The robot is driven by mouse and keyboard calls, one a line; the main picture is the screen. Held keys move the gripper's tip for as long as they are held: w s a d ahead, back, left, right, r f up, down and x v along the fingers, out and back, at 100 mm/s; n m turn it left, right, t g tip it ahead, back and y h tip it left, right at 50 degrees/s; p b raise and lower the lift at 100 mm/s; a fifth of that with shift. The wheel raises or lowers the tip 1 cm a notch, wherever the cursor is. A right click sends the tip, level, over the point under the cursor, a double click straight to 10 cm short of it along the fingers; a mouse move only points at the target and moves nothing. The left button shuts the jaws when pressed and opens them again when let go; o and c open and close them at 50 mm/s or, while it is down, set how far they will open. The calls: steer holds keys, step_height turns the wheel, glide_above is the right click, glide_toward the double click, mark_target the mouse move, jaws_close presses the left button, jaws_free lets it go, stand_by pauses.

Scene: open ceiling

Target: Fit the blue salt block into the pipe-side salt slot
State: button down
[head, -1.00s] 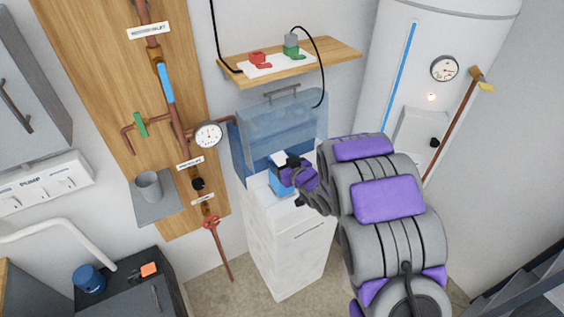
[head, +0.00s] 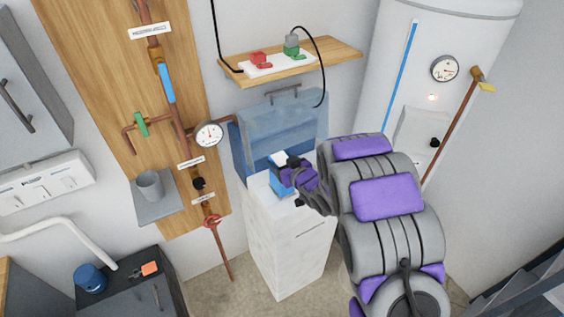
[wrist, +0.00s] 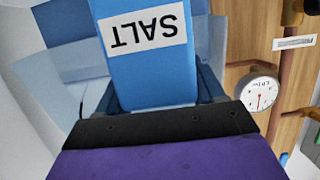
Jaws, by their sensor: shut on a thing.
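The blue salt block (head: 281,182) is in my gripper (head: 292,172), above the front part of the white softener cabinet's top. In the wrist view the block (wrist: 150,78) fills the middle, with its white SALT label upside down. My gripper (wrist: 160,118) is shut on it. The cabinet (head: 290,245) has a raised, see-through blue lid (head: 285,125) at its back. The pipe-side salt slot, toward the pipes on the left, is hidden behind the block and my gripper. I cannot tell whether the block touches the cabinet.
A pressure gauge (head: 209,134) and copper pipes stand left of the cabinet. A wooden shelf (head: 340,50) with red and green plugs hangs above the lid. A white tank (head: 455,25) stands at the right. A dark cabinet (head: 165,285) stands at the lower left.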

steer(key=shift+f+b, duration=1.35)
steer(key=shift+f, duration=3.35)
stand_by(0.5)
steer(key=shift+c, duration=0.2)
jaws_free()
steer(key=shift+s, duration=0.1)
steer(key=p+v, duration=1.2)
steer(key=v, duration=0.5)
steer(key=shift+d, duration=0.15)
